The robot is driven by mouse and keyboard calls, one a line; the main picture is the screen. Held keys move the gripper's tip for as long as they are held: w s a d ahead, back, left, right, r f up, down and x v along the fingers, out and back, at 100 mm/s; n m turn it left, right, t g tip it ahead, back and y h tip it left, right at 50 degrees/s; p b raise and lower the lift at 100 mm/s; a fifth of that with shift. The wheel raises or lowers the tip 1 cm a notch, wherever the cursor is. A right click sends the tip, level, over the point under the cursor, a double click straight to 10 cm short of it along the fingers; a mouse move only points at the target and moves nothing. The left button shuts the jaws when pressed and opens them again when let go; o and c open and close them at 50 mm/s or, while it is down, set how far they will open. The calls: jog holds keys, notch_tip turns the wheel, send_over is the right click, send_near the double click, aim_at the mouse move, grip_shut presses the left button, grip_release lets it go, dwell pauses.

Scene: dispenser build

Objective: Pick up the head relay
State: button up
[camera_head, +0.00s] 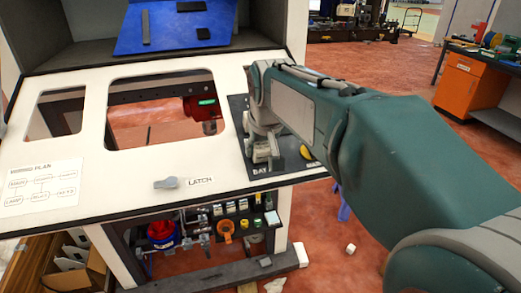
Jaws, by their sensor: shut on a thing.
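My arm reaches in from the right and bends down to the dark plate (288,158) at the right end of the white sloped panel (130,207). My gripper (264,148) is at this plate, above lettering that reads BAY, and is largely hidden by my own arm. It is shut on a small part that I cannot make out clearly. I cannot identify the head relay for certain. A yellow round button (306,152) sits on the plate to the right of my gripper.
The panel has two window openings and a grey latch handle (166,183). A blue board (176,26) leans above it. Small parts hang on a rack (228,226) below. An orange cabinet (459,89) stands at right.

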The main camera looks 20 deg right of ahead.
jog(key=shift+w+r, duration=0.1)
jog(key=shift+r, duration=0.3)
jog(key=v, duration=0.3)
jog(key=shift+w, duration=0.35)
jog(key=s+r, duration=0.9)
jog(key=s, duration=0.4)
jog(key=shift+s+a+r, duration=0.15)
jog(key=shift+s+a, duration=0.2)
jog(key=shift+a, duration=0.05)
jog(key=o, duration=0.5)
grip_shut()
